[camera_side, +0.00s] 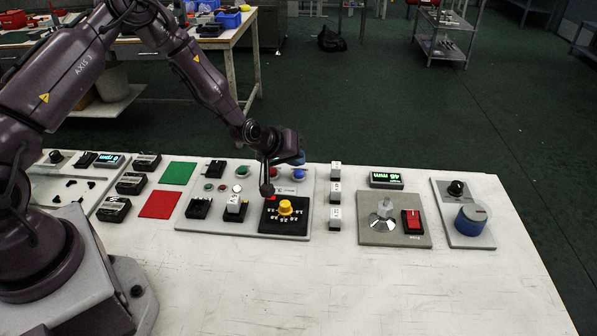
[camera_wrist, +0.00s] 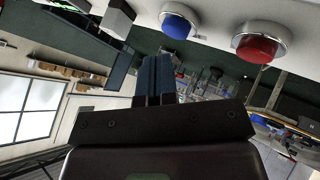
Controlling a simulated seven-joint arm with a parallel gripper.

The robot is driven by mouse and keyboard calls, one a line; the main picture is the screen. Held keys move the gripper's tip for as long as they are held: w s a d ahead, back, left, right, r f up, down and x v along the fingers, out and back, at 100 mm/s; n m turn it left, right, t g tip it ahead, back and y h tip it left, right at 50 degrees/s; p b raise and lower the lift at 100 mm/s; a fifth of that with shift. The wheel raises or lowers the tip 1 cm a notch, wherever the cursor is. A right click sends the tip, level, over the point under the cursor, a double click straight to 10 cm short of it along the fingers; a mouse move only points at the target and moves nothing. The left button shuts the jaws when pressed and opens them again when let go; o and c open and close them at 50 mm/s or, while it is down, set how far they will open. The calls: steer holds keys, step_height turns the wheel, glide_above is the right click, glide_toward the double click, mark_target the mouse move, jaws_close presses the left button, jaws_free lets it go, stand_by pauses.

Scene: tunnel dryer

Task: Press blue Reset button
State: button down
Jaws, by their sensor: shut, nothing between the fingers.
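The blue button (camera_side: 298,175) sits in a pale round collar at the back right of the central control panel. The wrist view shows its blue dome (camera_wrist: 177,24) near the top, to the left of a red button (camera_wrist: 257,48). In the side view the red button (camera_side: 273,173) is just left of the blue one. My gripper (camera_side: 299,158) is shut and empty, with its dark blue fingers held together. In the side view it appears just behind and above the blue button. In the wrist view the fingertips (camera_wrist: 156,60) appear apart from the blue dome. The button's label is not readable.
A yellow knob (camera_side: 286,207) on a black plate stands in front of the buttons. A panel with a red switch (camera_side: 411,220) is further right. The table front is clear.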

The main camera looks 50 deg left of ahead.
mark_target(296, 172)
steer(key=shift+f, duration=0.15)
steer(key=shift+f, duration=0.3)
steer(key=shift+f, duration=0.4)
stand_by(0.6)
steer(key=shift+r, duration=0.85)
steer(key=shift+r, duration=0.1)
steer(key=shift+r, duration=2.4)
steer(key=shift+s+f, duration=0.1)
